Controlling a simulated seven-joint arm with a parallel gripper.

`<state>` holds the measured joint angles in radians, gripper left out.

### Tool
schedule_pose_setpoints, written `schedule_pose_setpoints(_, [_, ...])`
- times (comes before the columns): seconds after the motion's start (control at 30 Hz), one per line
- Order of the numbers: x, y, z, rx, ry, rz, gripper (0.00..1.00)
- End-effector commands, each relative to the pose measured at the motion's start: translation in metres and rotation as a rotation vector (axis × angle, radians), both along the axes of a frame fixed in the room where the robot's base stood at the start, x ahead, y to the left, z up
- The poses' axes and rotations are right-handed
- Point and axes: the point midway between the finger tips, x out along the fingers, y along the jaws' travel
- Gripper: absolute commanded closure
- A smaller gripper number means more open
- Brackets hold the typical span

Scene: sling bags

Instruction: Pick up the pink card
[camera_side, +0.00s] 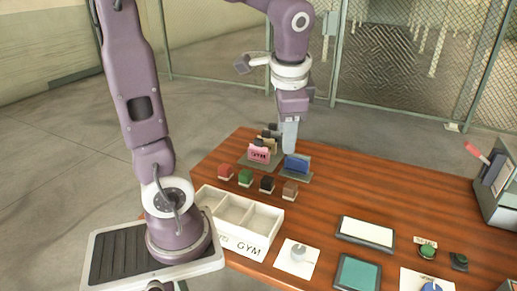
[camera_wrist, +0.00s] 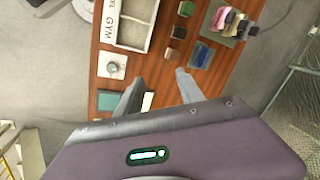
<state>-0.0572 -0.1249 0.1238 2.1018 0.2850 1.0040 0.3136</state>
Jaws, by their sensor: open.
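The pink card (camera_side: 259,155), marked GYM, stands upright at the front of a dark rack with other cards behind it, near the far left of the table. In the wrist view the pink card (camera_wrist: 219,18) is at the top right. My gripper (camera_side: 290,143) is above the table, to the right of the pink card and close to the blue card's holder. In the wrist view its two fingers (camera_wrist: 158,82) are apart with nothing between them. The pink card is outside the fingers.
A blue card (camera_side: 297,163) stands in its own holder right of the rack. Several small coloured blocks (camera_side: 246,178) line up in front. A white divided box (camera_side: 256,240) marked GYM sits at the near left. Pads and knobs fill the near right; the middle right wood is clear.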

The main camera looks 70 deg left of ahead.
Motion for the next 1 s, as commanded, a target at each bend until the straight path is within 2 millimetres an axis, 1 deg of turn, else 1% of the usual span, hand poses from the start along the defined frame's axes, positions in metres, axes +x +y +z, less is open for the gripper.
schedule_pose_setpoints(0.03, [0.019, 0.027, -0.015, 0.059, 0.105, -0.034, 0.55])
schedule_pose_setpoints(0.07, [0.03, 0.045, -0.025, 0.098, 0.171, -0.062, 0.55])
schedule_pose_setpoints(0.1, [0.042, 0.069, -0.039, 0.148, 0.262, -0.101, 0.55])
schedule_pose_setpoints(0.17, [0.057, 0.107, -0.063, 0.222, 0.406, -0.164, 0.55])
schedule_pose_setpoints(0.2, [0.065, 0.131, -0.079, 0.266, 0.505, -0.208, 0.55])
schedule_pose_setpoints(0.27, [0.072, 0.165, -0.104, 0.325, 0.651, -0.275, 0.55])
schedule_pose_setpoints(0.3, [0.075, 0.186, -0.119, 0.358, 0.743, -0.317, 0.55])
schedule_pose_setpoints(0.4, [0.078, 0.224, -0.148, 0.417, 0.927, -0.408, 0.55])
schedule_pose_setpoints(0.5, [0.078, 0.244, -0.165, 0.448, 1.036, -0.463, 0.55])
schedule_pose_setpoints(0.6, [0.076, 0.255, -0.173, 0.456, 1.076, -0.483, 0.55])
schedule_pose_setpoints(0.83, [0.066, 0.275, -0.183, 0.456, 1.075, -0.484, 0.55])
schedule_pose_setpoints(1.0, [0.053, 0.303, -0.196, 0.454, 1.075, -0.483, 0.55])
